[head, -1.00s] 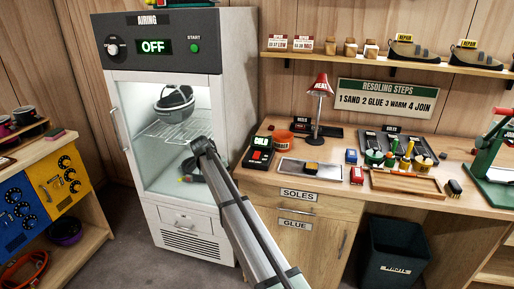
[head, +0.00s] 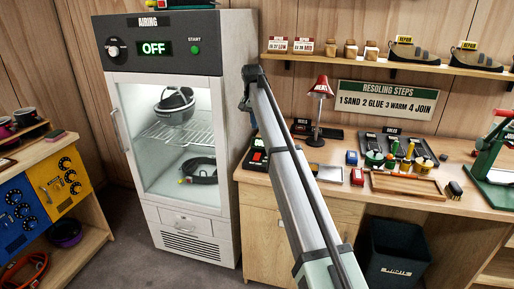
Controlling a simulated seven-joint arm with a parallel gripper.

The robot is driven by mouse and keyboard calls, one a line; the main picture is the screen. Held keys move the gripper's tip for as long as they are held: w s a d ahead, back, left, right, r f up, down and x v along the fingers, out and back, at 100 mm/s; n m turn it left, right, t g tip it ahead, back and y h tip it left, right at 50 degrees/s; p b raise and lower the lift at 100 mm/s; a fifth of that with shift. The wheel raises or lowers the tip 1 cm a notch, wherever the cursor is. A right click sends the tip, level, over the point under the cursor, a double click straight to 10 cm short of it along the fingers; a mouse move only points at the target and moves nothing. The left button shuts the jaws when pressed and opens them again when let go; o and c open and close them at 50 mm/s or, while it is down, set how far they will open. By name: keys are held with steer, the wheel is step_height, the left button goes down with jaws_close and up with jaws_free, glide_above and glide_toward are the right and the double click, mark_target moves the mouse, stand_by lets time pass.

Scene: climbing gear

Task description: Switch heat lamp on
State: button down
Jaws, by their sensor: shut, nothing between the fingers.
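My arm reaches up across the bench and bends down at the cabinet's right edge. My gripper (head: 252,124) hangs there, small and partly hidden, just above the red box. It looks shut and empty; I cannot tell whether it touches the box.
A white airing cabinet (head: 230,110) stands close left of my gripper, its panel reading OFF. A shelf (head: 385,66) runs above.

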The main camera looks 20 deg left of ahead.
glide_toward(258, 154)
steer(key=f, duration=0.3)
steer(key=w+f, duration=0.1)
steer(key=f, duration=0.2)
steer(key=shift+w+a+f, duration=0.1)
steer(key=shift+w+f, duration=0.05)
steer(key=shift+f, duration=0.2)
